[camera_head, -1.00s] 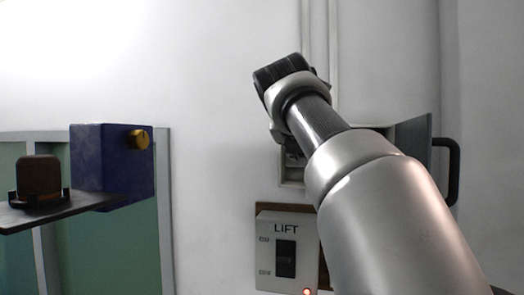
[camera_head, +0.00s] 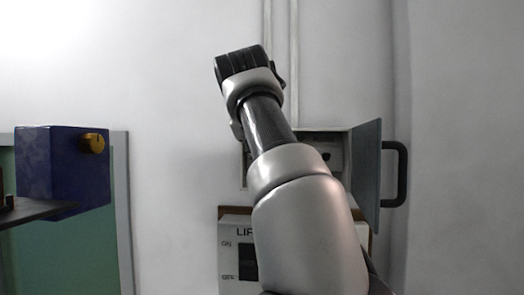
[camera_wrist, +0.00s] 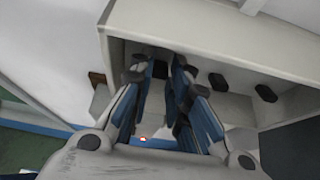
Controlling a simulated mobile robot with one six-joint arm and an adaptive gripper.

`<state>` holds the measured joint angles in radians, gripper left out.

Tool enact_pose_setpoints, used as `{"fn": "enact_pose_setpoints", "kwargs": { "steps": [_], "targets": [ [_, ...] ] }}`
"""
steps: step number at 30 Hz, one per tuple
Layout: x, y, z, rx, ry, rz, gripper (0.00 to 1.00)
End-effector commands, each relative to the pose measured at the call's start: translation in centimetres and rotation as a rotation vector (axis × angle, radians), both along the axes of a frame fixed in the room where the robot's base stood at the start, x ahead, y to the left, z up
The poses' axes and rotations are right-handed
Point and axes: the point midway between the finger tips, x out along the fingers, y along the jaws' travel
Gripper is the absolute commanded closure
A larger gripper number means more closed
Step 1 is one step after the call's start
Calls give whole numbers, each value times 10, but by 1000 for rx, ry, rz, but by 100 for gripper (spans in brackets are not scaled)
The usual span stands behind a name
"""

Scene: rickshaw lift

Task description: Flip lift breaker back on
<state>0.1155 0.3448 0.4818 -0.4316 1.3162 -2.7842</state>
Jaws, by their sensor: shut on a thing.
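An open grey breaker box (camera_head: 328,137) is on the wall behind my arm in the head view, its door (camera_head: 366,178) swung out to the right. The wrist view looks into the box (camera_wrist: 215,32), where several dark breaker switches stand in a row, two of them clear to the right (camera_wrist: 217,82). My gripper (camera_wrist: 158,75) reaches into the box, its fingers closed around a dark breaker switch (camera_wrist: 160,69). The fingers partly cover this switch, and its up or down position is unclear. In the head view my arm hides the fingertips.
A LIFT panel (camera_head: 228,262) with a dark rocker is below the box, partly behind my arm. A black handle (camera_head: 401,174) stands right of the door. A blue box with a yellow knob (camera_head: 62,172) and a dark shelf (camera_head: 40,211) are at left.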

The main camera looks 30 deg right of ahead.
Motion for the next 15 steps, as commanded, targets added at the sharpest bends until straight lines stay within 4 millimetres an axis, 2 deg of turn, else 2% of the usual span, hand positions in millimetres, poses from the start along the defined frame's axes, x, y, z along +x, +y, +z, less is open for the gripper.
{"fn": "enact_pose_setpoints", "kwargs": {
  "steps": [3,4,12,15],
  "targets": [
    [0,0,2,-2,-5,0,100],
    [0,0,2,-2,-5,0,82],
    [0,0,1,-2,-2,0,64],
    [0,0,1,-1,-2,0,63]
  ]
}}
